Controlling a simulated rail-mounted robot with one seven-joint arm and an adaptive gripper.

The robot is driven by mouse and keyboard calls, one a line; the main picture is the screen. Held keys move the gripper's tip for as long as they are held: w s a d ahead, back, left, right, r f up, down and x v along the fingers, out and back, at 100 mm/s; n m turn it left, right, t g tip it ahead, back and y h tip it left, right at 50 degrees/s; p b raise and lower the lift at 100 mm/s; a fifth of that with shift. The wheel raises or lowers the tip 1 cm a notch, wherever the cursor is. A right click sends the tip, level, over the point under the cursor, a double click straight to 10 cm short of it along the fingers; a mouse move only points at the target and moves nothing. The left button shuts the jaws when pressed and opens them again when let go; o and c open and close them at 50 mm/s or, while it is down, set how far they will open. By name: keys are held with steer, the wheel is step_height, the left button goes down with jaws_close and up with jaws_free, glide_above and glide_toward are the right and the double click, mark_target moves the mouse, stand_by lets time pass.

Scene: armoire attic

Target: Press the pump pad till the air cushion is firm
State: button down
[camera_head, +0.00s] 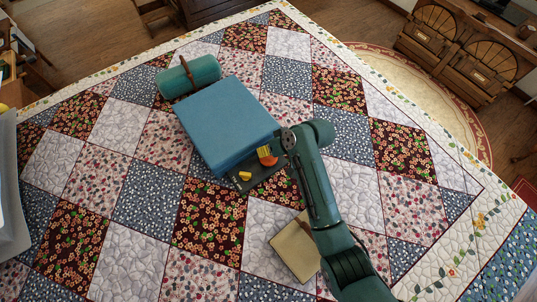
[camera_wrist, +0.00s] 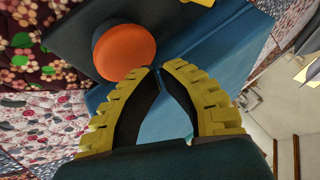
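The air cushion (camera_head: 225,120) is a blue, box-shaped block lying on the patchwork quilt. Part of it also shows behind my fingers in the wrist view (camera_wrist: 225,62). A dark base plate (camera_head: 262,183) sits at its near right edge. The pump pad (camera_wrist: 123,52) is a round orange button on that plate; it shows small in the head view (camera_head: 264,152). My gripper (camera_wrist: 158,68) has yellow ribbed fingers with their tips together and nothing between them. The tips appear right beside the pad's edge; I cannot tell whether they touch it. How firm the cushion is cannot be seen.
A teal roll with a brown strap (camera_head: 188,77) lies behind the cushion. A tan book (camera_head: 297,248) lies near my arm. A wooden cabinet (camera_head: 468,45) stands back right.

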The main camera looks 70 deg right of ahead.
steer(key=shift+f, duration=0.1)
stand_by(0.7)
steer(key=shift+f, duration=0.3)
steer(key=shift+f+b, duration=0.6)
steer(key=shift+f, duration=0.55)
stand_by(1.0)
steer(key=shift+r+p, duration=1.45)
steer(key=shift+r, duration=0.05)
step_height(320, 180, up, 5)
steer(key=p, duration=0.5)
steer(key=shift+r, duration=0.15)
